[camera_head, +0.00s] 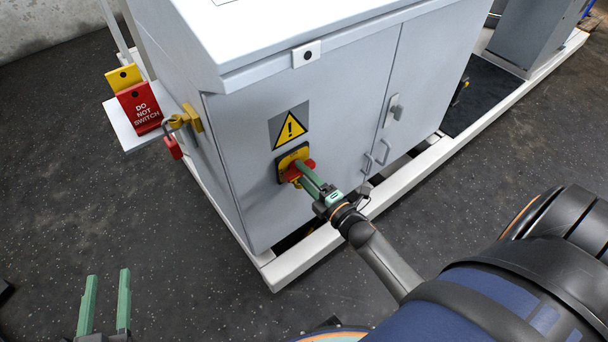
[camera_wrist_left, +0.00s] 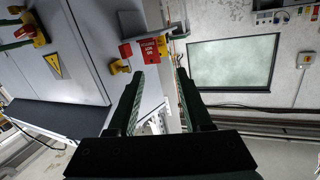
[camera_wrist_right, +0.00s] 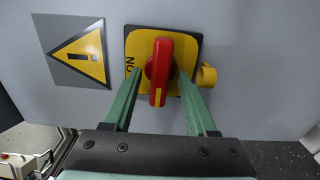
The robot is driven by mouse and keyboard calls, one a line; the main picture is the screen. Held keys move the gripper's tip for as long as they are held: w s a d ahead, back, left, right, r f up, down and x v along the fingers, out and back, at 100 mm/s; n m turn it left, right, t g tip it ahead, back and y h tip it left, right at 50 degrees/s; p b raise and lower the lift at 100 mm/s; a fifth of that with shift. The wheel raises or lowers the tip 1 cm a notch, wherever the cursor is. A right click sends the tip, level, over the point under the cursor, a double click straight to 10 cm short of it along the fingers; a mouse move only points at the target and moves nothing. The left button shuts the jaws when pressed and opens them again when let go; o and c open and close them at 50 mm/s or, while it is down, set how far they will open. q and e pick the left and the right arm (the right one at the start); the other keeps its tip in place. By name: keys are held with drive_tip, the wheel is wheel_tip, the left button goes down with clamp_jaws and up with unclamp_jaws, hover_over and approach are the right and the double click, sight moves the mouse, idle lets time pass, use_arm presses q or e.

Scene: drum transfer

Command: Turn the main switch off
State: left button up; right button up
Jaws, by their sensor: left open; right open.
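The main switch has a red handle (camera_wrist_right: 159,72) on a yellow plate (camera_wrist_right: 190,48), mounted on the front of the grey cabinet (camera_head: 340,100). It also shows in the head view, its red handle (camera_head: 292,174) partly hidden by my right gripper. My right gripper (camera_wrist_right: 158,85) is open, with one green finger on each side of the handle; I cannot tell whether they touch it.
A yellow warning triangle (camera_head: 290,127) is beside the switch. A red "DO NOT SWITCH" sign (camera_head: 140,107) stands on a side shelf (camera_head: 121,128), near a red padlock (camera_head: 173,147) on a yellow hasp (camera_head: 193,118). A pale frame rail (camera_head: 330,236) runs along the cabinet's base.

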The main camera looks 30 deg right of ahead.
drive_tip(key=shift+s, duration=0.35)
use_arm(q)
drive_tip(key=s+f+n+g+y+p, duration=0.1)
drive_tip(key=s+f+g, duration=0.2)
drive_tip(key=f, duration=0.6)
drive_tip(key=shift+s+f+g+p, duration=0.25)
drive_tip(key=shift+g+p, duration=0.1)
drive_tip(key=shift+g, duration=0.25)
use_arm(e)
drive_tip(key=s+d, duration=0.1)
drive_tip(key=s, duration=1)
drive_tip(key=shift+s, duration=0.4)
